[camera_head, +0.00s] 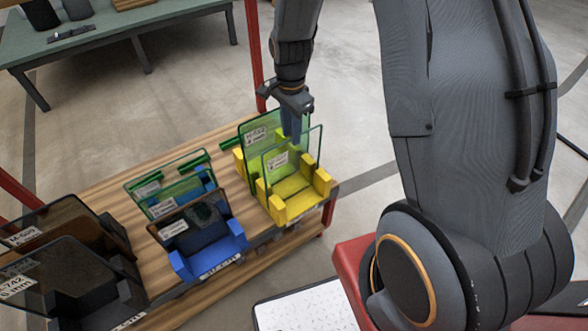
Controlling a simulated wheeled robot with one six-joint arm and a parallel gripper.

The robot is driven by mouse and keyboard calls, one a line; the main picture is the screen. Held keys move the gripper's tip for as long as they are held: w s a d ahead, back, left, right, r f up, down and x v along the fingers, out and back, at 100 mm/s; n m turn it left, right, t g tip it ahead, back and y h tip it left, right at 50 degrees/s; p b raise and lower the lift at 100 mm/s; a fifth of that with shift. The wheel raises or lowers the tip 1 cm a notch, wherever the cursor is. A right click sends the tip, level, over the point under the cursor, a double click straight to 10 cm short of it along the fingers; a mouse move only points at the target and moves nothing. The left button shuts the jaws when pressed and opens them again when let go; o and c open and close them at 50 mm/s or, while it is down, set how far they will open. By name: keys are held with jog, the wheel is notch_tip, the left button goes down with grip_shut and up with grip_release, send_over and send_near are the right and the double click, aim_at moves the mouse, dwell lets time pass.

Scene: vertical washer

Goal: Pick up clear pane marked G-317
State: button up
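A clear pane with a thin green edge (305,152) stands upright in the front slot of a yellow rack (278,210). Its white label is too small to read surely, so I cannot confirm G-317. A green-tinted pane (250,150) with a label stands behind it in the same rack. My gripper (292,132) points down at the clear pane's top edge, near its middle. Its bluish fingertips overlap the panes in the picture. I cannot tell whether they straddle the clear pane, touch it, or are shut.
A blue rack (215,255) left of the yellow one holds a dark pane (195,228) and clear, green-edged panes (165,182). Dark panes (60,285) stand farther left on the wooden bench (110,190). A green table (130,25) stands behind, across open floor.

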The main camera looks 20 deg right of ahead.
notch_tip(320, 180, down, 8)
jog(key=p, duration=0.2)
jog(key=shift+s+d, duration=0.15)
jog(key=shift+d, duration=0.1)
grip_shut()
jog(key=shift+r, duration=0.1)
dwell(1.4)
